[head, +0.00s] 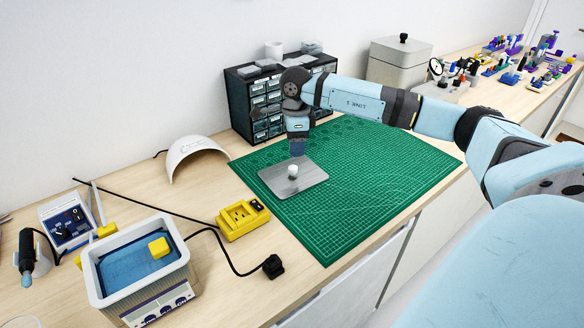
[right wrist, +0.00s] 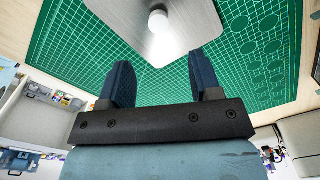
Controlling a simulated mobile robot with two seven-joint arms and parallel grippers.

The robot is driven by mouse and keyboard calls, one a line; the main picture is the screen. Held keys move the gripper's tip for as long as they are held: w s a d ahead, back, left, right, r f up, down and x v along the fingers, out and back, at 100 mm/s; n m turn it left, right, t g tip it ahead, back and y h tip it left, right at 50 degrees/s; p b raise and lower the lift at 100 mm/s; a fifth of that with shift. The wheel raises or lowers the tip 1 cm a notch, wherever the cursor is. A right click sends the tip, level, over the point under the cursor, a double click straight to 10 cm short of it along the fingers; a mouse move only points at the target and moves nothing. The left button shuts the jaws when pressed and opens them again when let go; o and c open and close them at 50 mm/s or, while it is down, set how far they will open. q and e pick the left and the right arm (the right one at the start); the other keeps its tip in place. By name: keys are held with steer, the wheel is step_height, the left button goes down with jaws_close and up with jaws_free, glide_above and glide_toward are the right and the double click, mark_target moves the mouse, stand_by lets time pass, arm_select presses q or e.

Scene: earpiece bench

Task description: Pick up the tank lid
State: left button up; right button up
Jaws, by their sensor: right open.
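The tank lid (head: 306,177), a flat grey metal plate with a white round knob (head: 293,171), lies on the green cutting mat (head: 370,190). The lid also shows in the right wrist view (right wrist: 188,30), with its knob ahead of the fingers. My right gripper (head: 298,150) points down just behind the knob in the head view. In the right wrist view my right gripper (right wrist: 158,82) is open, with nothing between its fingers. The open tank (head: 140,265) stands at the lower left, with blue liquid and a yellow block inside. My left gripper is not in view.
A soldering station (head: 67,222) is far left. The mat's right side is clear.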

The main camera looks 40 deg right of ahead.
mark_target(292, 167)
step_height(292, 167, down, 3)
steer(key=shift+f, duration=0.1)
steer(key=f, duration=0.4)
steer(key=shift+w+a+f, duration=0.25)
steer(key=shift+a, duration=0.1)
steer(key=shift+f, duration=0.4)
steer(key=c, duration=0.9)
steer(key=shift+c, duration=0.9)
steer(key=shift+r, duration=0.1)
step_height(292, 167, up, 20)
